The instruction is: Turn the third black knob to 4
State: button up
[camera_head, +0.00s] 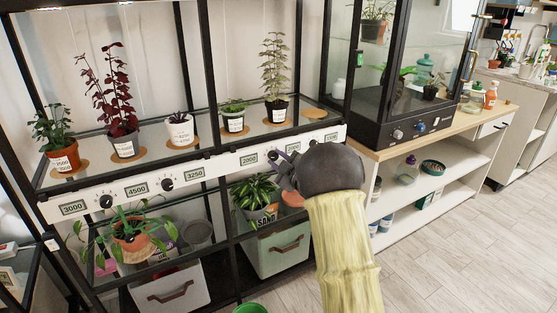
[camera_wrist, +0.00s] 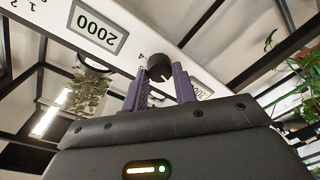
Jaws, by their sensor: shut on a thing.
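The third black knob (camera_head: 273,155) is on the white strip along the shelf front, to the right of the first knob (camera_head: 106,201) and second knob (camera_head: 167,184). In the wrist view the third knob (camera_wrist: 159,67) sits between the two purple fingers of my gripper (camera_wrist: 160,84), which is shut on it. A small printed 4 (camera_wrist: 141,57) shows beside the knob, in a view that is upside down. I cannot tell which number the knob's mark points at. My gripper (camera_head: 287,162) also shows in the head view, partly hidden by my dark wrist.
Potted plants (camera_head: 235,125) stand on the shelf above. Below are a leafy plant (camera_head: 256,188) and a green bin (camera_head: 276,252). A glass cabinet (camera_head: 395,75) stands right.

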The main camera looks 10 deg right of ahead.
jog(key=m+p, duration=0.1)
jog(key=m, duration=0.3)
jog(key=shift+d, duration=0.1)
jog(key=m+t+p, duration=0.1)
jog(key=m, duration=0.3)
jog(key=shift+m+p, duration=0.35)
jog(key=shift+m, duration=0.05)
jog(key=m+p, duration=0.1)
jog(key=m, duration=0.4)
jog(key=shift+h+p, duration=0.3)
jog(key=m+p, duration=0.1)
jog(key=m, duration=0.2)
jog(key=shift+m+h, duration=0.3)
jog(key=shift+m, duration=0.1)
jog(key=m+p, duration=0.1)
jog(key=m, duration=0.2)
jog(key=shift+m+t+p, duration=0.3)
jog(key=shift+m+p, duration=0.05)
jog(key=shift+m, duration=0.05)
jog(key=m+h+p, duration=0.1)
jog(key=m, duration=0.3)
jog(key=m+p, duration=0.1)
jog(key=m, duration=0.2)
jog(key=shift+m, duration=0.4)
jog(key=shift+f+m+h+p, duration=0.15)
jog(key=shift+m+p, duration=0.2)
jog(key=shift+m, duration=0.55)
jog(key=shift+m+h+p, duration=0.15)
jog(key=shift+m+p, duration=0.15)
jog(key=shift+m, duration=0.6)
